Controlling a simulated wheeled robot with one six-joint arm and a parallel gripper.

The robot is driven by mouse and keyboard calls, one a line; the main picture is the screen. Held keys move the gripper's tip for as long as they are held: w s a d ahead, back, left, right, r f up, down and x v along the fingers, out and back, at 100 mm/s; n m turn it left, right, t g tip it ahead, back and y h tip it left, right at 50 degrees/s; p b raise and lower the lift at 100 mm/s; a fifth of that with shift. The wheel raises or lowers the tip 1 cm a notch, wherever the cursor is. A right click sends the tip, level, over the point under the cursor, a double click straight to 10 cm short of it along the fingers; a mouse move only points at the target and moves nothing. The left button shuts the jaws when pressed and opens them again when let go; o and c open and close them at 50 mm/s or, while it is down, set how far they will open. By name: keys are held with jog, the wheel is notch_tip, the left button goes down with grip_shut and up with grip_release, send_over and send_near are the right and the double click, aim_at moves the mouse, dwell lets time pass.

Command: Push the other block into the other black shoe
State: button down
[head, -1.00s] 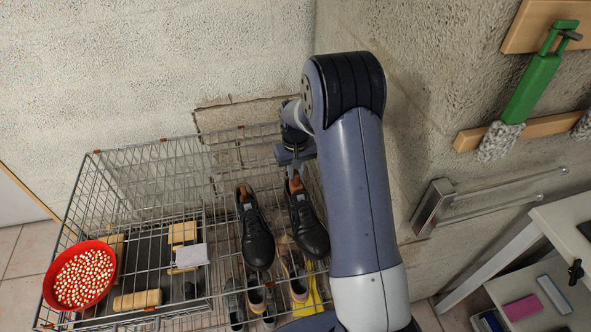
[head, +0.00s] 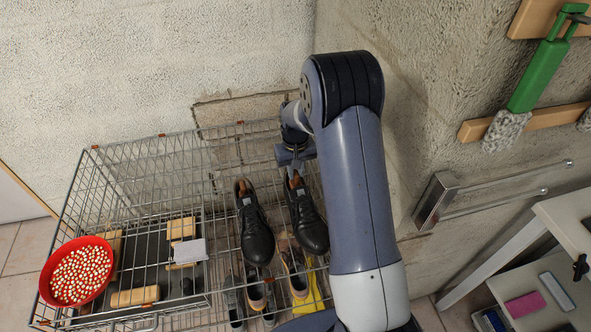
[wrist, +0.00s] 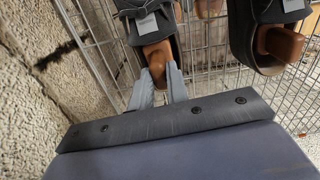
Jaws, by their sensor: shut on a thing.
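Two black shoes stand side by side on top of the wire rack: the left one (head: 256,236) and the right one (head: 311,232) in the head view. The right shoe shows at upper left in the wrist view (wrist: 145,24), the other at upper right (wrist: 274,12). Each has a brown wooden block in its heel opening. My gripper (wrist: 158,76) is shut on the block (wrist: 157,54) in the right shoe, its fingers on either side of the block's rear end. The other block (wrist: 285,44) sits in the left shoe. How deep the held block goes is hidden.
The wire rack (head: 126,167) stands by the rough walls. More shoes (head: 257,296) are below the black pair. A metal wall rail (head: 490,197) is at right.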

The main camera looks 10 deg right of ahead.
jog(key=shift+f+b, duration=0.6)
jog(key=shift+f, duration=0.3)
jog(key=shift+r, duration=0.1)
jog(key=c, duration=0.8)
grip_release()
jog(key=shift+r, duration=0.1)
jog(key=shift+r+p, duration=1.65)
jog(key=shift+r, duration=0.8)
jog(key=shift+s+a, duration=0.1)
